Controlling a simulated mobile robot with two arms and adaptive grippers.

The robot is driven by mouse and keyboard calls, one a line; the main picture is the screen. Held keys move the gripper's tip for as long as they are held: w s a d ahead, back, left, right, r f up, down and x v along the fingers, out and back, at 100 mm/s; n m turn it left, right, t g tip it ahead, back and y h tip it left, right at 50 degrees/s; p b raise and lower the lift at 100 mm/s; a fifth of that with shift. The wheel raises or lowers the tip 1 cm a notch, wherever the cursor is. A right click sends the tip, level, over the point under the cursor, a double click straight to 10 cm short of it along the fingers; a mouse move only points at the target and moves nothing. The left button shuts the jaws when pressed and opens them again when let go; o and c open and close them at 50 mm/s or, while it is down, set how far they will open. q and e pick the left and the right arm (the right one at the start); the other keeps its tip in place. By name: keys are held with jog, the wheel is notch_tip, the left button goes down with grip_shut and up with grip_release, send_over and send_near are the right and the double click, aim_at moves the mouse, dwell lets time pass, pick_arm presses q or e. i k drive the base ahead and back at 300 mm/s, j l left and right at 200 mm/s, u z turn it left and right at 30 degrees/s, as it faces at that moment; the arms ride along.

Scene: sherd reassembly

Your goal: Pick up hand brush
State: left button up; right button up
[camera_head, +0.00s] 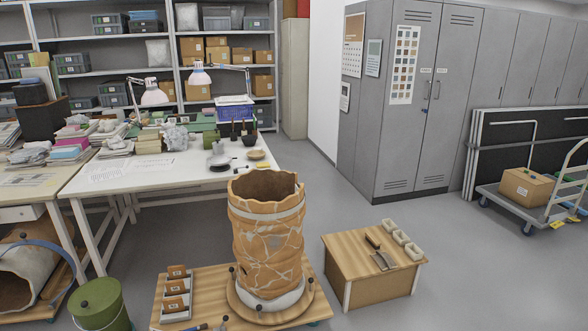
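What looks like the hand brush (380,256), with a dark handle and a paler head, lies on top of a low wooden box (345,258) right of centre. It lies just left of several small pale blocks or trays (401,238). Neither of my grippers shows in the head view.
A large reassembled orange-brown vessel (265,225) stands on a round board on a low wooden platform (228,275), left of the box. A green bucket (100,302) stands at the lower left. A cluttered white table (118,176) is behind. Grey floor right of the box is clear.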

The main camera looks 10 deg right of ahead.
aim_at(370, 238)
jog(key=i+l+z, duration=0.7)
jog(key=i+z, duration=0.2)
jog(key=i+l+z, duration=0.1)
jog(key=i+z, duration=0.3)
jog(key=i, duration=0.2)
jog(key=i+l, duration=0.1)
jog(key=i, duration=0.5)
jog(key=i+u, duration=0.1)
jog(key=i, duration=0.55)
